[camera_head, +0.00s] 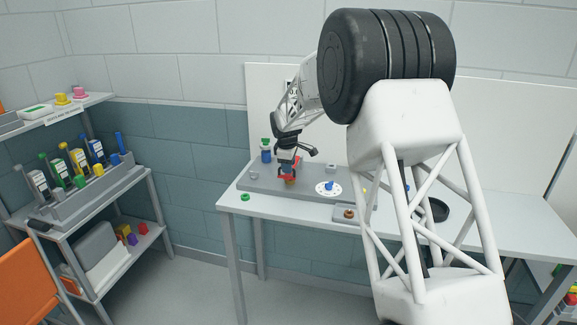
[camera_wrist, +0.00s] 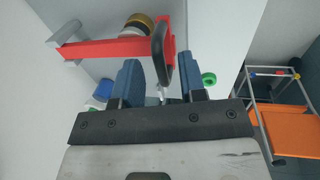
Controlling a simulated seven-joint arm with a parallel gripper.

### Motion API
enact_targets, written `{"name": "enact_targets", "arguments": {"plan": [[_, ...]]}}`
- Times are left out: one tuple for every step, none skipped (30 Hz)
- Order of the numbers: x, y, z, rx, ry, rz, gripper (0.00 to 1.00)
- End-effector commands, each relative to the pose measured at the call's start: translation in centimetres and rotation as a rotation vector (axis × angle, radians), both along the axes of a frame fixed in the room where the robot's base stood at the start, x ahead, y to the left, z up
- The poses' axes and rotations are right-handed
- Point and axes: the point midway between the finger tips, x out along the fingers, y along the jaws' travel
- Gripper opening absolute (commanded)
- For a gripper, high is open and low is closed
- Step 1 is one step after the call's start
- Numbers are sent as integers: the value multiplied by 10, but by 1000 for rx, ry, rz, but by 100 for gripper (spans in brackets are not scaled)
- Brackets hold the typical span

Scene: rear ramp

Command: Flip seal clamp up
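The seal clamp shows in the wrist view as a red bar (camera_wrist: 105,48) with a black looped handle (camera_wrist: 159,50) at its right end. My gripper (camera_wrist: 159,62) has its two blue fingers apart. The black handle lies between the fingertips, with visible gaps on both sides. In the head view, my gripper (camera_head: 288,166) points down at the left part of the grey fixture plate (camera_head: 258,185) on the table. Red of the clamp shows beside the fingertips there, but the gripper hides most of it.
A white round dial (camera_head: 328,188) is right of the gripper on the plate. A blue bottle with a green top (camera_head: 266,154) stands behind. A green ring (camera_head: 245,197) lies near the table's front left. A shelf rack (camera_head: 85,190) with coloured items stands left.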

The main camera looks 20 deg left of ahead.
Motion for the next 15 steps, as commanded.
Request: {"name": "enact_targets", "arguments": {"plan": [[0, 0, -2, 0, 0, 0, 38], [0, 0, -2, 0, 0, 0, 38], [1, 0, -3, 0, 0, 0, 38], [1, 0, -3, 0, 0, 0, 38], [1, 0, -3, 0, 0, 0, 38], [1, 0, -3, 0, 0, 0, 38], [1, 0, -3, 0, 0, 0, 38], [1, 0, -3, 0, 0, 0, 38], [1, 0, -3, 0, 0, 0, 38], [1, 0, -3, 0, 0, 0, 38], [1, 0, -3, 0, 0, 0, 35], [1, 0, -3, 0, 0, 0, 29], [1, 0, -3, 0, 0, 0, 24], [1, 0, -3, 0, 0, 0, 20], [1, 0, -3, 0, 0, 0, 14]]}}
